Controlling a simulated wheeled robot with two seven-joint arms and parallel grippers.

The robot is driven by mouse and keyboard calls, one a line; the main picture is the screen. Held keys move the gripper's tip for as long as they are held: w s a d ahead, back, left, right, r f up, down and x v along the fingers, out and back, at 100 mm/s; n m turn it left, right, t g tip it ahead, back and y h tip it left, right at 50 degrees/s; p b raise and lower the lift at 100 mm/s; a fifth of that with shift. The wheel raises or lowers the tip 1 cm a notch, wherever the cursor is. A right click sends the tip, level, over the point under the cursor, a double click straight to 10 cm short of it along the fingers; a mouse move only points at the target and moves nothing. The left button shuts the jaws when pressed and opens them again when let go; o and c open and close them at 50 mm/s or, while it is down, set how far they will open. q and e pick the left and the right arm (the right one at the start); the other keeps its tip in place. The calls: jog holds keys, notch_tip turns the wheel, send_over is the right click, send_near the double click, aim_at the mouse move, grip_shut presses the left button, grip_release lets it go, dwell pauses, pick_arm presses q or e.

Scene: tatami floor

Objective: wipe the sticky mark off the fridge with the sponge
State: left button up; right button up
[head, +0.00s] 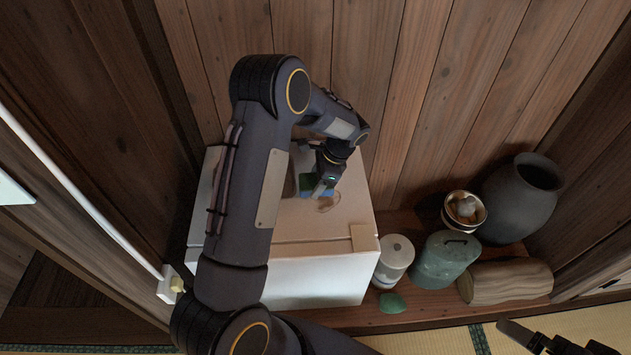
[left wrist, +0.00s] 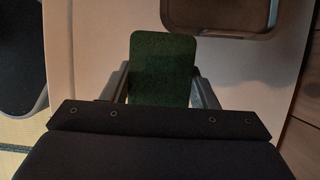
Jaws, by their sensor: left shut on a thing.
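The white fridge (head: 310,275) stands against the plank wall, below my left arm. A brownish smeared mark (head: 328,203) shows on its top surface, just right of my left gripper. My left gripper (head: 318,190) is shut on the green sponge (head: 306,183), low over the fridge top. The sponge also shows in the left wrist view (left wrist: 165,65), held flat between the two fingers. I cannot tell whether it touches the surface. Part of my right gripper (head: 550,342) shows at the bottom right edge, away from the fridge; its jaws are unclear.
Right of the fridge stand a white canister (head: 396,252), a green-grey canister (head: 444,261), a bowl (head: 465,209), a dark jar (head: 520,196) and a log-shaped thing (head: 508,281). A small green item (head: 392,303) lies in front. A brown tray-like thing (left wrist: 222,14) is near the sponge.

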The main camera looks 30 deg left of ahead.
pick_arm(q)
jog(key=shift+r+p, duration=0.85)
jog(key=shift+r, duration=0.65)
